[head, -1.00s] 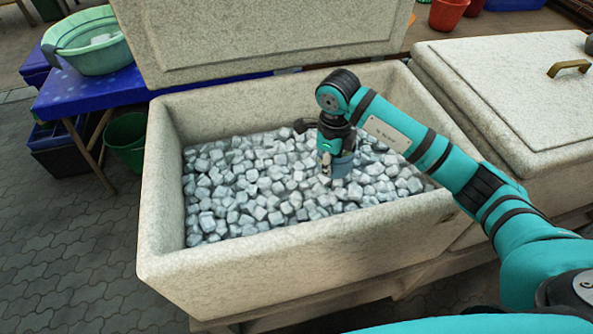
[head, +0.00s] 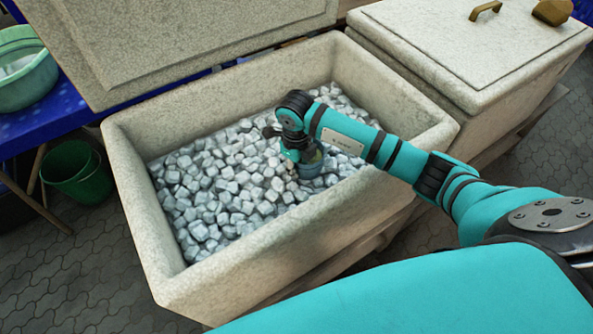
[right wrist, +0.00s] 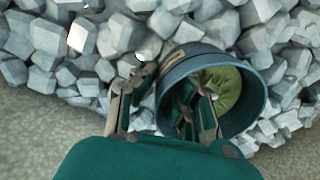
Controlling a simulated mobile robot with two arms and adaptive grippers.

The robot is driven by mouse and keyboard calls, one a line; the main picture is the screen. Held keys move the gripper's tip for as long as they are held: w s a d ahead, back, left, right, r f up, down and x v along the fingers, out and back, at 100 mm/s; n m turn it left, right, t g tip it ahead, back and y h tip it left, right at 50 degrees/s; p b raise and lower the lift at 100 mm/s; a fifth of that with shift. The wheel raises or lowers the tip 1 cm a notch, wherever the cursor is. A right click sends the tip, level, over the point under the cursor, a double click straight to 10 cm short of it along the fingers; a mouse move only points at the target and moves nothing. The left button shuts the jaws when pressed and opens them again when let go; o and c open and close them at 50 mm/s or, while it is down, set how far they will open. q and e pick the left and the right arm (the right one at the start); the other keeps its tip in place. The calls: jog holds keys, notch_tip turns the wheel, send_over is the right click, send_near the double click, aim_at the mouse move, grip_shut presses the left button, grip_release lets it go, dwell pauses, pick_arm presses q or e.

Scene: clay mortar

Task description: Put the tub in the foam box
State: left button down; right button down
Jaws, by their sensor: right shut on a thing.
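The tub is a small blue-grey round tub (head: 312,168) with something yellow-green inside. It is inside the open foam box (head: 135,165), low at the ice cubes near the box's front wall. In the right wrist view the tub (right wrist: 243,122) is tilted, with its open mouth toward the camera. My right gripper (head: 303,160) is shut on the tub's wall, one finger inside and one outside. Ice cubes lie around the tub; I cannot tell whether its base rests on them. My left gripper is not in view.
Ice cubes (head: 225,180) fill the box's floor. The box's lid (head: 190,40) stands open behind. A second, closed foam box (head: 460,45) is at the right. A green bucket (head: 78,172) and a blue table with a green basin (head: 25,75) are at the left.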

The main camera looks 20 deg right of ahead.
jog(key=shift+f, duration=1.1)
jog(key=shift+f, duration=0.2)
jog(key=c, duration=1.5)
grip_release()
jog(key=shift+o, duration=0.2)
jog(key=shift+r, duration=0.1)
notch_tip(320, 180, up, 12)
jog(key=shift+s+a+r+b, duration=0.1)
jog(key=shift+b, duration=0.35)
